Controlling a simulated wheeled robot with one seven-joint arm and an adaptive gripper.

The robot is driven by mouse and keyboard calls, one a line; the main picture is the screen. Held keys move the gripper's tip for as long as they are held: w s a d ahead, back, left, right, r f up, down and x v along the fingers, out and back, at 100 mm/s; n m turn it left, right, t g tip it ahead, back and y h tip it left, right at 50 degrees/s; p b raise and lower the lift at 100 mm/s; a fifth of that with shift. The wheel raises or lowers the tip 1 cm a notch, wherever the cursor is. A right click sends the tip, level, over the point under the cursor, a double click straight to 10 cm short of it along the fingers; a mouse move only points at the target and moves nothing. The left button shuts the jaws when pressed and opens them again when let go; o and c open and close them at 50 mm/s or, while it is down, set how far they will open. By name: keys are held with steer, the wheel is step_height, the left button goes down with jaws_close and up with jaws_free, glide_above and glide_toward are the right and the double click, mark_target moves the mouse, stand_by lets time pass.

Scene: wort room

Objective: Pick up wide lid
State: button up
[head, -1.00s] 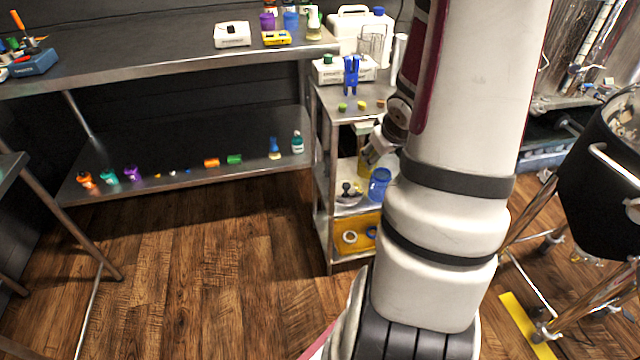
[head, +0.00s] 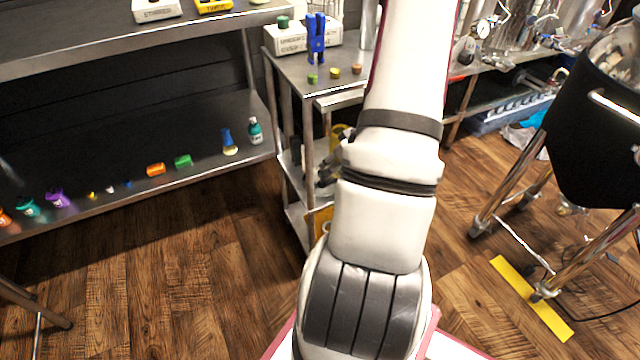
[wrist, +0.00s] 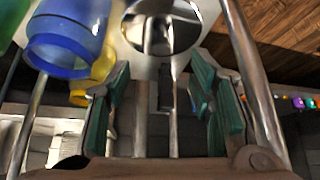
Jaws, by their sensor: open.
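A round shiny metal lid (wrist: 178,30) lies at the top middle of the wrist view, on a pale shelf surface. I take it to be the wide lid. My gripper (wrist: 160,68) is open, with its green-padded fingers apart on the near side of the lid. Nothing is held between them. In the head view my gripper (head: 325,172) shows only as dark parts at the cart's middle shelf, beside my arm. The lid is hidden there.
A blue cup (wrist: 68,40) and a yellow container (wrist: 98,70) stand left of the lid. The steel cart (head: 309,140) has posts close around my gripper. Blue tongs (head: 316,40) stand on its top. A black kettle (head: 590,140) is at right. Floor is clear at left.

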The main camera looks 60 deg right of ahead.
mark_target(323, 172)
steer(key=b+x, duration=0.5)
steer(key=x, duration=0.5)
steer(key=shift+w+r, duration=0.15)
steer(key=shift+w, duration=0.05)
steer(key=shift+r, duration=0.1)
jaws_close()
